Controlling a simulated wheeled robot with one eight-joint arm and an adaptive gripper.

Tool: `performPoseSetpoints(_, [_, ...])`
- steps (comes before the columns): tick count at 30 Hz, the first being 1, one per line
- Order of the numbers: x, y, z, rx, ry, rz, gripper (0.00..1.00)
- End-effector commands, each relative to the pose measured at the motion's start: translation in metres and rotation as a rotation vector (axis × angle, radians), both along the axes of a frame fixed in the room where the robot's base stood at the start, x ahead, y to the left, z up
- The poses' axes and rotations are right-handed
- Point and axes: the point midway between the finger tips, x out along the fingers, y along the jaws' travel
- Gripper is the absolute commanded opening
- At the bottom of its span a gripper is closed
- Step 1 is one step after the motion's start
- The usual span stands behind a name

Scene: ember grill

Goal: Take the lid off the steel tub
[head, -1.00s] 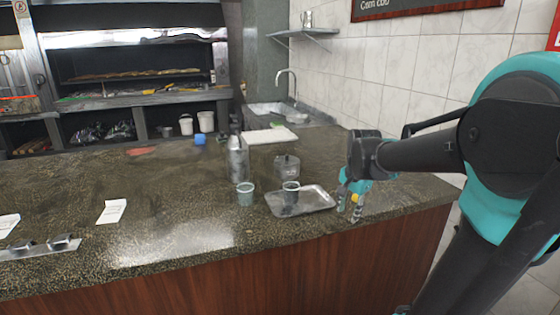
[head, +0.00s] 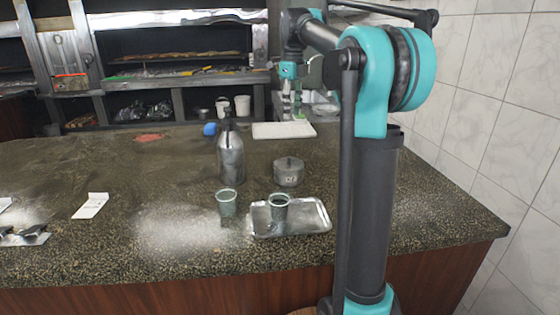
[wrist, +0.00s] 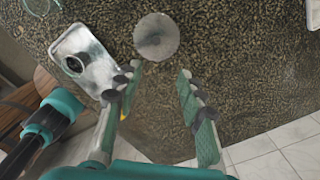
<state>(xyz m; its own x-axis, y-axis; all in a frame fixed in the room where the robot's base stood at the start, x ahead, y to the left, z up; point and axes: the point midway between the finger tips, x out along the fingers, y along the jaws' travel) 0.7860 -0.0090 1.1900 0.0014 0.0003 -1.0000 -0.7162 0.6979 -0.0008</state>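The steel tub (head: 289,174) is a small round grey pot standing upright on the speckled stone counter. Its lid (head: 289,162) is on top with a small knob. In the wrist view the lid (wrist: 156,37) is a round grey disc seen from above, just beyond the fingertips. My gripper (head: 291,112) shows small in the head view, above and behind the tub in the picture. In the wrist view my gripper (wrist: 159,70) is open with empty space between its two fingers. It is apart from the tub.
A metal tray (head: 312,229) holding a cup (head: 278,207) lies in front of the tub. Another cup (head: 226,203) stands left of the tray, with a dark bottle (head: 230,150) behind it. A white board (head: 284,130) lies farther back. The counter right of the tub is clear.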

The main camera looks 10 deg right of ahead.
Motion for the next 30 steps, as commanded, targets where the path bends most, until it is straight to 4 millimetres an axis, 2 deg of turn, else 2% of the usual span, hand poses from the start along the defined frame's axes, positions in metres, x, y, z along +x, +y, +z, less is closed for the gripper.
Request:
performPoseSetpoints(2, [0.0, 0.0, -0.003, 0.0, 0.003, -0.014, 0.39])
performPoseSetpoints(5, [0.0, 0.0, -0.017, 0.0, 0.003, -0.016, 0.39])
performPoseSetpoints(18, [0.0, 0.001, -0.101, 0.0, 0.001, -0.013, 0.39])
performPoseSetpoints(30, [-0.002, 0.005, -0.136, 0.0, 0.001, -0.013, 0.39])
